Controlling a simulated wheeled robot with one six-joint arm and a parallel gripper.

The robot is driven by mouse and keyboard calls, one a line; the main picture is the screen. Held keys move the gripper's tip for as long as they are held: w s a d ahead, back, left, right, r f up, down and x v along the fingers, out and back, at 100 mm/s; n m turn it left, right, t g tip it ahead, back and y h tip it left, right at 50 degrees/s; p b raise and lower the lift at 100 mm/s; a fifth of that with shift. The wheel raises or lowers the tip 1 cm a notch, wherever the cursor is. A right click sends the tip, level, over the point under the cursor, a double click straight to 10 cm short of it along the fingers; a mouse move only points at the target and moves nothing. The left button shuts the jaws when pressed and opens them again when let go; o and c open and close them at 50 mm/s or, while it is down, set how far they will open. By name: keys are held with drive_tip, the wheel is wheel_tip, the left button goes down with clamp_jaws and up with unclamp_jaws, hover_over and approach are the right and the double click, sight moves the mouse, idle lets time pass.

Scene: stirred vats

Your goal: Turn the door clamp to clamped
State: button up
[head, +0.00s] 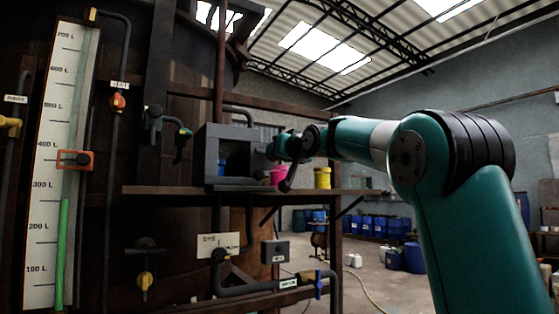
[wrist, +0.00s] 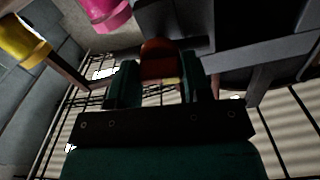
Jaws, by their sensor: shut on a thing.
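A dark grey box (head: 213,150) with an open front stands on the shelf in the head view. My gripper (head: 277,147) is at the right side of this box. In the wrist view my gripper (wrist: 158,84) has a finger on either side of an orange-red piece (wrist: 159,60), which appears to be the handle of the door clamp. The gripper is shut on it. The clamp is hidden behind my gripper in the head view, so I cannot tell its turn there.
A pink bucket (head: 279,176) and a yellow bucket (head: 322,178) stand right of the box, close to my arm. The brown shelf (head: 150,190) runs below. A level gauge (head: 60,150), pipes and valves fill the left. Blue drums (head: 385,226) stand far back.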

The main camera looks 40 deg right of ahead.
drive_tip(key=shift+f+n+b, duration=0.15)
drive_tip(key=shift+n+b, duration=0.15)
drive_tip(key=shift+n, duration=0.6)
drive_tip(key=o, duration=0.9)
drive_tip(key=shift+s, duration=0.15)
drive_tip(key=s+a+b, duration=0.1)
drive_tip(key=s+b, duration=0.1)
drive_tip(key=s, duration=0.3)
drive_tip(key=s+b, duration=0.2)
drive_tip(key=s, duration=0.4)
drive_tip(key=s+a+b, duration=0.1)
drive_tip(key=s+b, duration=0.1)
drive_tip(key=s, duration=0.4)
drive_tip(key=shift+a, duration=0.3)
